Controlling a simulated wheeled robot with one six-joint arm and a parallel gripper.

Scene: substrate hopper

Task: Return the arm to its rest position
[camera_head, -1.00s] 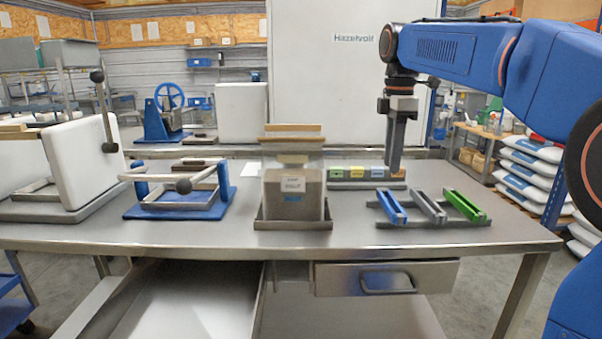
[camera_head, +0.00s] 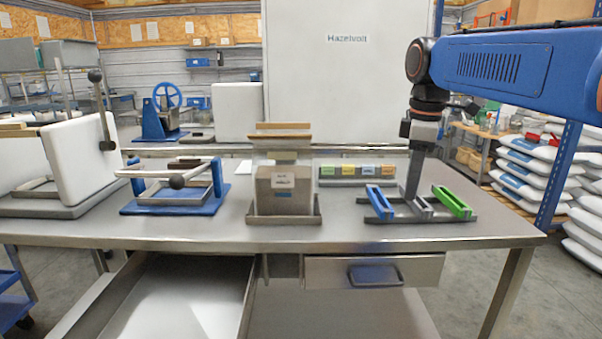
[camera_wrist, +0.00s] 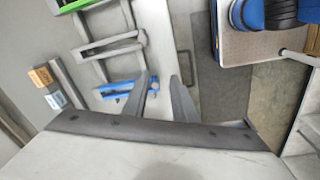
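My gripper (camera_head: 412,192) hangs fingers-down from the blue arm at the right of the head view. It shows over or just behind the rack with the blue, grey and green bars; I cannot tell the exact depth. In the wrist view my gripper (camera_wrist: 162,80) has its two fingers apart with nothing between them. The blue bar (camera_head: 380,203) and green bar (camera_head: 453,203) sit in the rack, and the fingers partly hide the grey bar (camera_head: 421,210). The wrist view also shows the blue bar (camera_wrist: 118,88) left of the fingers.
A clear hopper box (camera_head: 284,190) stands mid-table in a tray. A row of coloured labelled blocks (camera_head: 355,171) lies behind the rack. A blue-based frame (camera_head: 175,190) is at left. The drawer (camera_head: 374,272) is under the table; a tall white panel (camera_head: 345,75) stands behind.

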